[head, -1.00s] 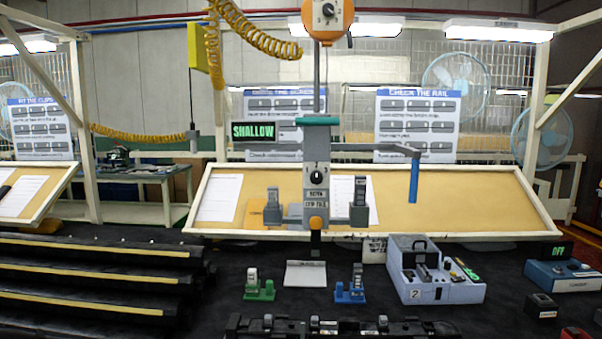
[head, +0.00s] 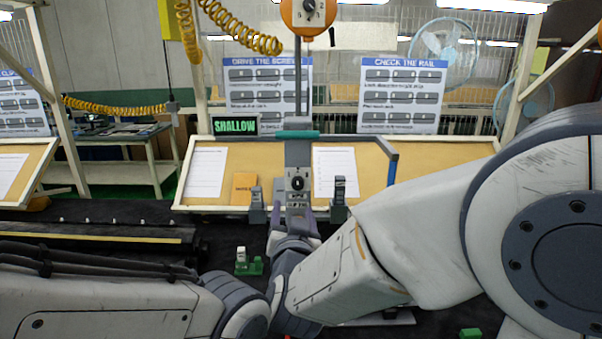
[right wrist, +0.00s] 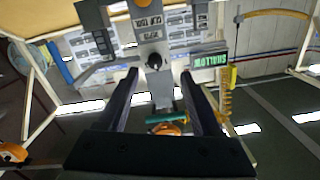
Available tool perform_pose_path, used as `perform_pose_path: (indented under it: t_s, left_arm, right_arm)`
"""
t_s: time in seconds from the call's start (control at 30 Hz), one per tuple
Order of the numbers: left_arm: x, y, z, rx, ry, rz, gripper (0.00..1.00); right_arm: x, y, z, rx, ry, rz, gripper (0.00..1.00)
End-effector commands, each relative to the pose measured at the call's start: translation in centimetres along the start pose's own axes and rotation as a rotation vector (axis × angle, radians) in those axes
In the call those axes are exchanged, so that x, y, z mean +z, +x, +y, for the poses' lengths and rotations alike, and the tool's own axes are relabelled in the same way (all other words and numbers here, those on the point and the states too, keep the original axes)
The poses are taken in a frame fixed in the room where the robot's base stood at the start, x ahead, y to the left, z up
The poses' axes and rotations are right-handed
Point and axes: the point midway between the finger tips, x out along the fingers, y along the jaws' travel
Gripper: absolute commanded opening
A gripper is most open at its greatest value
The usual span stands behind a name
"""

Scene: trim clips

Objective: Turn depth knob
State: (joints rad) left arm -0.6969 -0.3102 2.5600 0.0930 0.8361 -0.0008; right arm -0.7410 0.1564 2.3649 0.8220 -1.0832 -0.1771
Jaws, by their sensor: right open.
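The depth knob (head: 298,183) is a small round black dial on the grey post, above printed labels. A screen (head: 235,125) left of the post reads SHALLOW in green. My right gripper (head: 294,208) is just below the knob in the head view, its fingers partly hidden by the wrist. In the right wrist view, which is upside down, the knob (right wrist: 154,61) appears between the two fingertips of the open gripper (right wrist: 159,74). I cannot tell whether the fingers reach around the knob, but no contact shows. My left arm crosses the lower left; its gripper is not visible.
Grey clip holders (head: 257,206) and (head: 338,200) flank the post close to the gripper. A blue-handled lever (head: 393,168) hangs at right. A green stand (head: 248,262) is on the dark bench. My arms hide much of the bench.

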Motion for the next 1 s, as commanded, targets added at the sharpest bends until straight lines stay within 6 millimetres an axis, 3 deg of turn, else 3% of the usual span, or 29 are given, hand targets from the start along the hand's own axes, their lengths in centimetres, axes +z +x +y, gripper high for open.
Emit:
perform_pose_path:
  t_s: [0.17,0.63,0.8,1.0]
  left_arm:
    - [0.0,-0.9,0.1,0.0,0.001,0.0,0.5]
    - [-0.2,-4.8,0.3,0.0,0.007,0.0,0.5]
    - [-0.3,-5.2,0.4,0.0,0.008,0.0,0.5]
    - [-0.3,-5.2,0.4,0.0,0.008,0.0,0.5]
  right_arm:
    - [-1.2,1.1,0.6,0.03,-0.003,0.042,0.66]
    - [-1.7,9.1,0.8,0.03,-0.002,0.04,0.66]
    - [-1.5,10.4,0.9,0.028,-0.001,0.04,0.66]
    - [-1.4,10.6,0.9,0.027,0.0,0.04,0.66]
